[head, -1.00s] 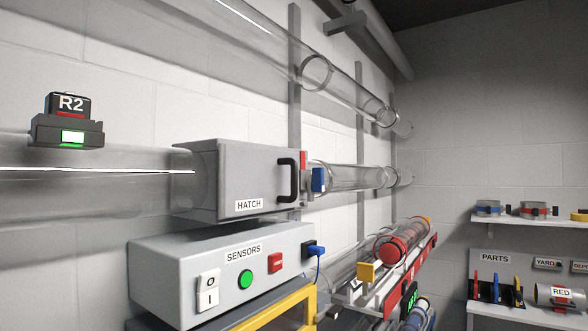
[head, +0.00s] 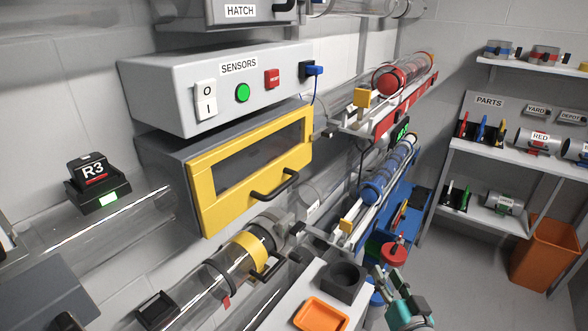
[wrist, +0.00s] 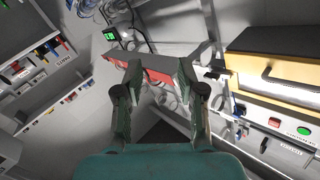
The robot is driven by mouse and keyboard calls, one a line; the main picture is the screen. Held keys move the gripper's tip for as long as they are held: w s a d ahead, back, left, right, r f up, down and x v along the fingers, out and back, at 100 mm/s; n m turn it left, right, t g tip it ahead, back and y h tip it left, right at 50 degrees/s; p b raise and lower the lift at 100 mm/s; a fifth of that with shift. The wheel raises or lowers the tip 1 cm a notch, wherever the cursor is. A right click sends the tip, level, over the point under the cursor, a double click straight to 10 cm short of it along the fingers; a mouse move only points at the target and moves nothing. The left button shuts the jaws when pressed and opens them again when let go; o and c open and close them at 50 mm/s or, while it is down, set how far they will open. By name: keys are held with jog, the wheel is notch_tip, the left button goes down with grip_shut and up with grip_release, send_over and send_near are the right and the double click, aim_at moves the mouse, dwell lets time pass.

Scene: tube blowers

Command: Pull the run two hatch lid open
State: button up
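The run two hatch is a grey box (head: 195,14) labelled HATCH, cut off by the top edge of the head view. Only the lower end of its black handle (head: 285,6) shows, so I cannot tell how the lid stands. My teal gripper (head: 387,275) is low at the right of centre in the head view, well below and apart from the hatch. In the wrist view my gripper (wrist: 158,66) has its two fingers apart, with nothing seen held between them. I cannot make out the hatch in the wrist view.
Below the hatch are the SENSORS box (head: 160,90) and a yellow-framed door (head: 207,195) with a black handle. Racks with a red canister (head: 390,78) and a blue canister (head: 372,190) jut out at centre right. An orange tray (head: 322,314) lies near my gripper. Parts shelves stand right.

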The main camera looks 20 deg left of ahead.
jog(key=w+a+r+n+g+y, duration=0.1)
jog(key=w+a+r+n+y, duration=0.15)
jog(key=r, duration=0.75)
jog(key=w+a+r+n+g+y, duration=0.15)
jog(key=w+a+r, duration=0.25)
jog(key=r, duration=0.6)
jog(key=w+a+r+n+y, duration=0.1)
jog(key=w+a+r+y, duration=0.15)
jog(key=r, duration=0.75)
jog(key=s+a+r+n+g+y, duration=0.1)
jog(key=s+a+r+n, duration=0.1)
jog(key=r, duration=0.7)
jog(key=s+a+r+n+g+y, duration=0.1)
jog(key=s+a+r+n+g, duration=0.15)
jog(key=r, duration=0.65)
jog(key=s+a+r+n+g+y, duration=0.1)
jog(key=s+r+n, duration=0.15)
jog(key=r, duration=0.65)
jog(key=x, duration=1)
jog(key=shift+w+a, duration=0.1)
jog(key=shift+a, duration=0.15)
grip_shut()
